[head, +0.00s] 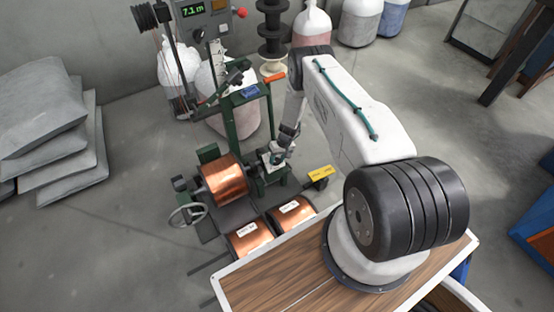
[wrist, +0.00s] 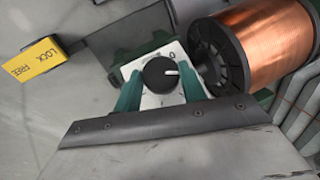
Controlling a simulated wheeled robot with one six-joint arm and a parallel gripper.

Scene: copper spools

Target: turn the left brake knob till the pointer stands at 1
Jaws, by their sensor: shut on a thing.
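The black round brake knob (wrist: 160,75) sits on a white dial plate (wrist: 160,101) in the wrist view. Its white pointer mark points to the right. A dark figure that looks like 0 shows on the plate just above the pointer; no 1 is visible. My gripper (wrist: 161,77) has its teal fingers on both sides of the knob, shut on it. In the head view my gripper (head: 276,155) is at the machine beside the copper spool, and the knob is too small to make out. I cannot tell whether another knob is hidden.
A copper spool (wrist: 270,45) with a black flange is close right of my fingers; it also shows in the head view (head: 221,180). A yellow LOCK/FREE block (wrist: 40,60) is at the left. Two more spools (head: 249,237) (head: 291,213) lie in front. A green frame (head: 268,115) stands behind.

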